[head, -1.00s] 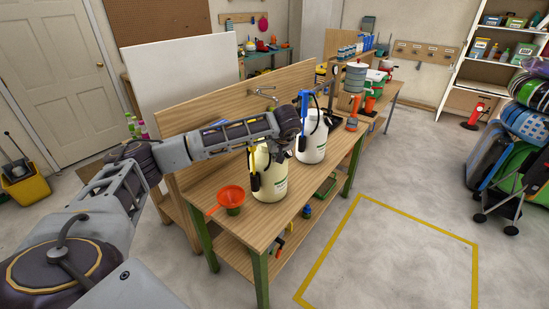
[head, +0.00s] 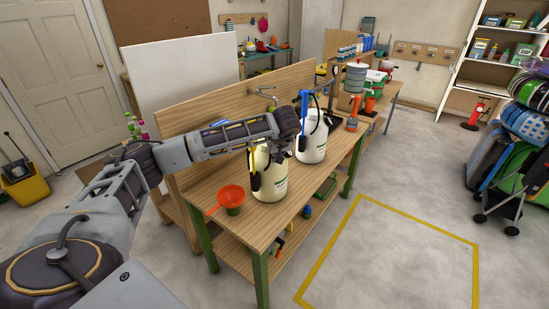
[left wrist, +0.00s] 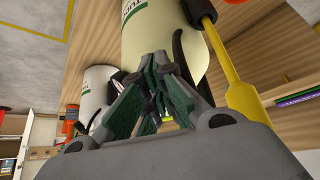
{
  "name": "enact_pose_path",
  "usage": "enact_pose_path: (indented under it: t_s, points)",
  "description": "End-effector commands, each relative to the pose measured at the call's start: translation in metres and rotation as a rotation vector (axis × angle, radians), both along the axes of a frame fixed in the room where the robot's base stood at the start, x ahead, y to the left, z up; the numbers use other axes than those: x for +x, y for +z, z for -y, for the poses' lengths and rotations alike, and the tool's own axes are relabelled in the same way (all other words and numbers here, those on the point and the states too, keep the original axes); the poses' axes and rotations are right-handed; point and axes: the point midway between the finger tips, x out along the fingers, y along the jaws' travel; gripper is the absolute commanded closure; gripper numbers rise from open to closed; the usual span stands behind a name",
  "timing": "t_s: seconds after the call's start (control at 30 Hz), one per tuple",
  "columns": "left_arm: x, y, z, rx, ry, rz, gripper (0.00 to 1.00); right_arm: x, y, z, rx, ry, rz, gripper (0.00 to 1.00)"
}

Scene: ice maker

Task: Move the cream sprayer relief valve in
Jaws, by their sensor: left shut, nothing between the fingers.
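The cream sprayer (head: 270,178), with a black and yellow wand on its side, stands upright on the wooden bench. My left arm reaches across above it and hides its top in the head view. In the left wrist view the cream sprayer (left wrist: 150,35) fills the upper middle, with its yellow wand (left wrist: 243,100) at the right. My left gripper (left wrist: 155,62) is shut and empty, its fingertips close in front of the cream body; I cannot tell whether they touch. The relief valve cannot be made out clearly. My right gripper is not in view.
A white sprayer (head: 312,143) with a blue handle stands just behind the cream one. An orange funnel (head: 231,194) is at the bench's near left end. A wooden backboard (head: 196,120) rises behind the bench. The floor to the right, marked with yellow lines, is clear.

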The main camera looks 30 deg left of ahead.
Motion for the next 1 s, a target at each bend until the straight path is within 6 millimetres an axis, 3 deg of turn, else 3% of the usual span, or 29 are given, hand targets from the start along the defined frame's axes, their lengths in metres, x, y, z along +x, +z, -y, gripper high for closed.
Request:
enact_pose_path:
  t_s: [0.7, 1.0]
  points:
    - [0.0034, -0.0105, -0.0046, 0.001, 0.0, -0.002, 1.0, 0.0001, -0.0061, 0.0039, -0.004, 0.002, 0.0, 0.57]
    - [0.0006, -0.0011, -0.0008, 0.001, 0.0, -0.001, 1.0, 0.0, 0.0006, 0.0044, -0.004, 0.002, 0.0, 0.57]
